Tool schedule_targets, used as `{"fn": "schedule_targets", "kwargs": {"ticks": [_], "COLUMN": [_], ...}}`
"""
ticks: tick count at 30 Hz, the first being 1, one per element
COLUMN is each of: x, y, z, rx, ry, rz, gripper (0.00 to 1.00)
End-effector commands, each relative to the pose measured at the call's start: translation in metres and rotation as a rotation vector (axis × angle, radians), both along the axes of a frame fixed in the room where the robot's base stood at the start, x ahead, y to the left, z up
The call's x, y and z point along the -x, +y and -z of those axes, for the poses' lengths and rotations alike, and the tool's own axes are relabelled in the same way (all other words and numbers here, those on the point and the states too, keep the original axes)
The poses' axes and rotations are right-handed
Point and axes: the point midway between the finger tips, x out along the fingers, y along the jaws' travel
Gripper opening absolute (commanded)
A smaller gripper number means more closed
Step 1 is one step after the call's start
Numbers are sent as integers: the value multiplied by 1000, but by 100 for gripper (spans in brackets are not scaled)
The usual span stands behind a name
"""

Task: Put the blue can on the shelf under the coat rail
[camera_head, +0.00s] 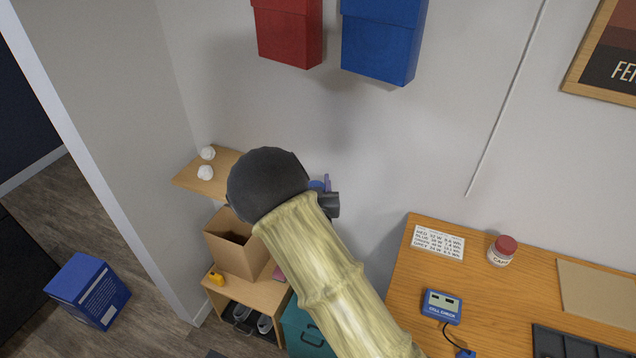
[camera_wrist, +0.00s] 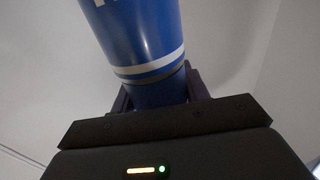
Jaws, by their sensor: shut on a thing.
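The blue can (camera_wrist: 140,35) fills the upper middle of the wrist view, with a white band near its lower end. My gripper (camera_wrist: 160,94) is shut on that end. In the head view my arm hides most of the gripper and can; only a small blue patch (camera_head: 316,186) shows beside the dark wrist, and I cannot tell if it is the can. A wooden wall shelf (camera_head: 188,181) is left of my wrist, its right part hidden. I cannot make out a coat rail.
Two white crumpled balls (camera_head: 206,172) are on the wall shelf. Below are an open cardboard box (camera_head: 232,253) and a yellow item (camera_head: 216,279) on a low bench (camera_head: 250,292). Red (camera_head: 288,35) and blue (camera_head: 383,40) wall boxes hang above. A desk (camera_head: 400,290) stands right.

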Motion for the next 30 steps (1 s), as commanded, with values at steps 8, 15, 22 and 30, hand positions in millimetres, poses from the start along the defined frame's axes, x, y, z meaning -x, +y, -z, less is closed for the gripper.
{"fn": "schedule_targets", "kwargs": {"ticks": [8, 15, 22, 30], "x": [1, 3, 3, 3], "y": [6, 11, 12, 12], "z": [-73, -110, -112, -112], "rx": [-2, -3, -2, -4], "ry": [1, 4, 5, 4], "rz": [-34, -60, -65, -65], "gripper": [3, 3, 3, 3]}}
